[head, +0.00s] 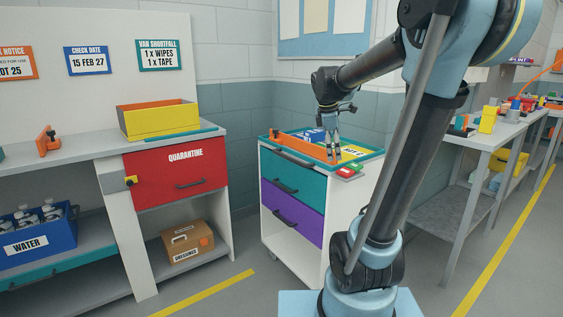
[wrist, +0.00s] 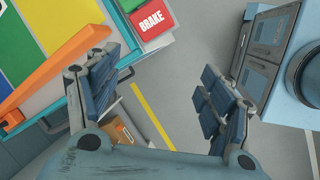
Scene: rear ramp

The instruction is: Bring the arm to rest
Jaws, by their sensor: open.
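My arm reaches forward from its light-blue base, bent over at the elbow, in the head view. My gripper (head: 333,151) points down over the front right part of the cart top. In the wrist view my gripper (wrist: 165,100) has its two padded fingers wide apart with nothing between them. Grey floor and a yellow line show through the gap. The cart (head: 292,185) has a teal drawer and a purple drawer. An orange bar (head: 300,146) lies along its top and also shows in the wrist view (wrist: 55,68).
A red BRAKE pad (wrist: 152,17) is on the cart's side edge. A bench with a red QUARANTINE drawer (head: 175,172) and a yellow bin (head: 160,121) stands left. A workbench (head: 490,130) with several small items stands right. Open floor (head: 235,300) lies between.

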